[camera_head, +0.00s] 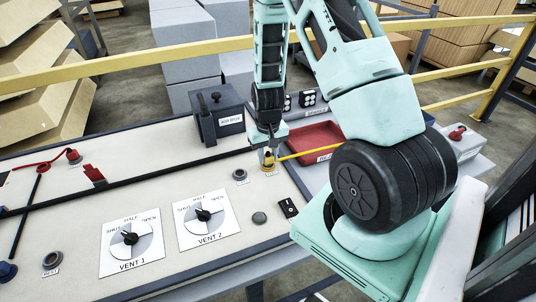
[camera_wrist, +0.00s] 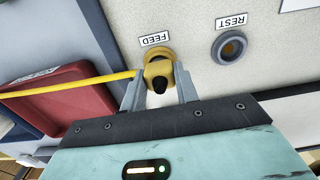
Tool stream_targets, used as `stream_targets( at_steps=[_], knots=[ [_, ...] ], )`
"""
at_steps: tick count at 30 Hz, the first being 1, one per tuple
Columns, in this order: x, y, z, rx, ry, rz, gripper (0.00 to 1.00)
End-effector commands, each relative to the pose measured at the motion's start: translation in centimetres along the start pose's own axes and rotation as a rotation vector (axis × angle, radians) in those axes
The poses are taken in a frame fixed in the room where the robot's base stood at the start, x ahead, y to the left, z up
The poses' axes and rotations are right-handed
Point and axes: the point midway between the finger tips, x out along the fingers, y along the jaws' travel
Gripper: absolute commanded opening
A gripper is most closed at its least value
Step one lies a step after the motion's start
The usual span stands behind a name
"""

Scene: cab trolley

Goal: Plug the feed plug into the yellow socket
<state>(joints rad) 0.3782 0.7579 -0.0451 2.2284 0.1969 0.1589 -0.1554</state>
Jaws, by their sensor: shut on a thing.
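My gripper (camera_wrist: 159,92) is shut on the yellow feed plug (camera_wrist: 158,72), with one finger on each side of it. The plug has a dark end facing the wrist camera, and a yellow cable (camera_wrist: 65,87) runs off to the left from it. The yellow socket (camera_wrist: 165,50), beside the FEED label, shows as a rim just behind the plug. The plug covers the socket's opening and seems lined up with it; how deep it sits I cannot tell. In the head view my gripper (camera_head: 268,158) points down at the panel's right end, with the plug at its tips.
The grey REST socket (camera_wrist: 229,47) beside it is empty. A red tray (camera_head: 312,143) lies beyond the panel edge, under the cable. The AIR BOX (camera_head: 217,116) stands behind left. VENT 1 (camera_head: 131,240) and VENT 2 (camera_head: 208,220) dials and a black switch (camera_head: 287,208) are in front.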

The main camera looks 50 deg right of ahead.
Motion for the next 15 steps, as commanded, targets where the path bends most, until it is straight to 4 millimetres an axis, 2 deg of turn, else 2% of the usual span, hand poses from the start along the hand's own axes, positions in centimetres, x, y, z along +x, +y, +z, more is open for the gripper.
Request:
stream_targets(
  at_steps=[11, 12, 14, 15],
  knots=[
    [0.82, 0.00, -0.02, 0.000, 0.000, 0.000, 0.00],
    [0.71, 0.00, -0.02, 0.000, 0.001, 0.000, 0.41],
    [0.70, 0.00, -0.02, 0.000, 0.000, 0.000, 0.56],
    [0.70, 0.00, -0.02, 0.000, 0.000, 0.000, 0.56]
  ],
)
